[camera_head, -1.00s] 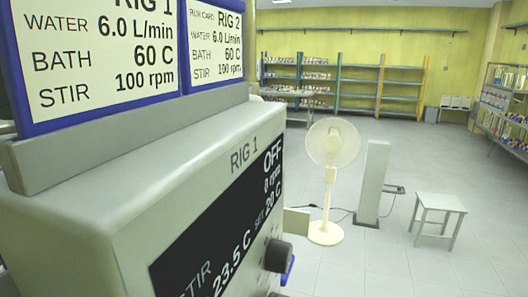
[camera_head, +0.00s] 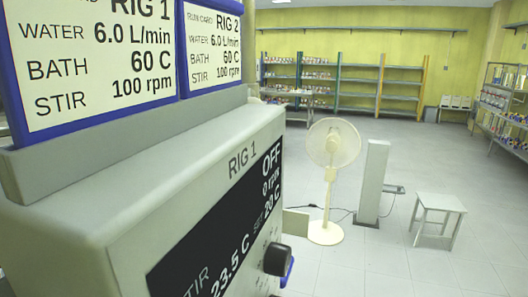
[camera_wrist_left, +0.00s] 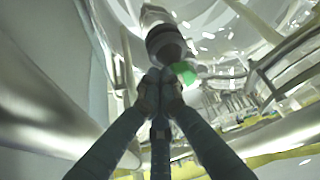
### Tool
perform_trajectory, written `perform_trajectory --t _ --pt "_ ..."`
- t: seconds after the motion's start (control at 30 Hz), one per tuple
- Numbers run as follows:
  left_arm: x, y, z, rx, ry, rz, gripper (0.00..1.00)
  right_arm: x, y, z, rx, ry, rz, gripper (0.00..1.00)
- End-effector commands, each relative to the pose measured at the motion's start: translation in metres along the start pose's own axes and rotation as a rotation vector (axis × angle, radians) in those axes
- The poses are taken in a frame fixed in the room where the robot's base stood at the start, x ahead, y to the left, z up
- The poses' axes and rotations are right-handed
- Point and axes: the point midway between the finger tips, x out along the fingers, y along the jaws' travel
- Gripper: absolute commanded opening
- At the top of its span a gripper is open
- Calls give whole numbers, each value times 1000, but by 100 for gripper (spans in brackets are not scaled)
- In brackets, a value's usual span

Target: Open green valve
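A small bright green piece (camera_wrist_left: 184,72), which may be part of the green valve, shows in the left wrist view. It is just right of and beyond my left fingertips. My left gripper (camera_wrist_left: 160,84) has its dark fingers drawn together at the tips. I cannot tell whether anything is between them or whether they touch the green piece. A dark round fitting with a pale neck (camera_wrist_left: 165,42) lies just beyond the tips. The green valve does not show in the head view, and neither gripper is seen there.
The Rig 1 unit (camera_head: 190,160) fills the left of the head view, with a dark knob (camera_head: 277,259) and a blue part (camera_head: 288,271) behind it. A white fan (camera_head: 328,180), a grey post (camera_head: 373,185) and a stool (camera_head: 438,205) stand on open floor.

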Motion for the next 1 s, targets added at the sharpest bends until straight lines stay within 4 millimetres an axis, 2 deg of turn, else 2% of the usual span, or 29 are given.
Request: perform_trajectory --t 0.53,0.83,1.0 --pt "0 2 -1 0 0 0 0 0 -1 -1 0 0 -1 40" --pt "-4 5 6 1 1 1 0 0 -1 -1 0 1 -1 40" --pt "-15 5 -2 -1 2 3 0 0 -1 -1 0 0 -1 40"
